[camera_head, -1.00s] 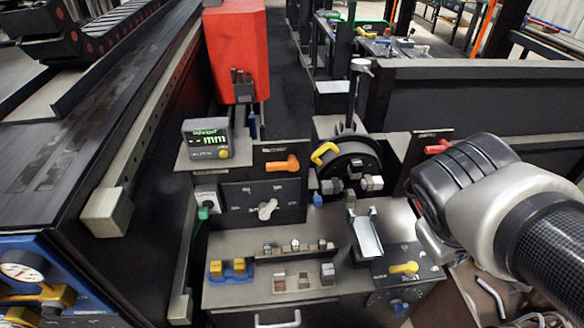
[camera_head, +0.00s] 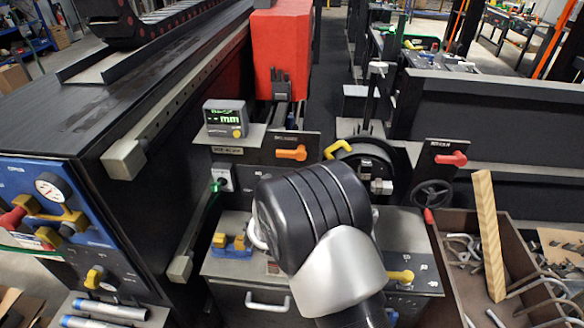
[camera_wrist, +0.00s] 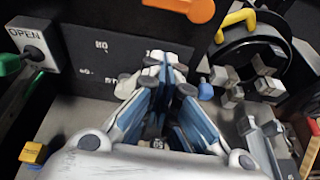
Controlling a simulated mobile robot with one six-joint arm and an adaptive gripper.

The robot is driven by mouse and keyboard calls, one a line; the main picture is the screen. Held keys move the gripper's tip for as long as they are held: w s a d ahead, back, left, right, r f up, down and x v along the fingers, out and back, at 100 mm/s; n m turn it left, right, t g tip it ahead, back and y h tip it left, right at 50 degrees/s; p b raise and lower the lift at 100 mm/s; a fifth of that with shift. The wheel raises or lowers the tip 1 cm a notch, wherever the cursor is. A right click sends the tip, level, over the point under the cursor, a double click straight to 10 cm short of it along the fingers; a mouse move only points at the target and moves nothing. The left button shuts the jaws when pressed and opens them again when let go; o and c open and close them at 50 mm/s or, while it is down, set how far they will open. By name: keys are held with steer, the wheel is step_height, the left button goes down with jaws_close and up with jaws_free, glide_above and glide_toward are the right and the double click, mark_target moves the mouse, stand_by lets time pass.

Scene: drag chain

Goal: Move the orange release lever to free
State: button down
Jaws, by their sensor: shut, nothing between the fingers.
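The orange release lever (camera_head: 291,152) sits on a dark panel right of the small display in the head view, its handle lying roughly horizontal. In the wrist view the orange lever (camera_wrist: 190,8) is cut by the top edge, beyond my fingers. My gripper (camera_wrist: 165,62) is shut and empty, its fingertips in front of the lower dark panel with white markings, below the lever and apart from it in the picture. In the head view my wrist covers the lower panel and hides the fingers. The lever's printed label is too small to read.
A yellow handle (camera_head: 337,149) on a dark wheel stands right of the lever. A red lever (camera_head: 451,159) and a handwheel (camera_head: 432,194) are farther right. The display box (camera_head: 225,118) is to the left. A wooden bin (camera_head: 490,214) with metal hooks stands at right.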

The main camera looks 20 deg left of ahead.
mark_target(291, 152)
steer(key=x, duration=0.3)
steer(key=b+x, duration=0.1)
steer(key=x, duration=0.3)
steer(key=a+b+x, duration=0.1)
steer(key=x, duration=0.2)
steer(key=shift+s+f, duration=0.1)
steer(key=shift+f, duration=0.35)
steer(key=shift+n, duration=0.3)
step_height(291, 152, up, 4)
steer(key=shift+r, duration=0.1)
steer(key=shift+s, duration=0.1)
steer(key=shift+a, duration=0.15)
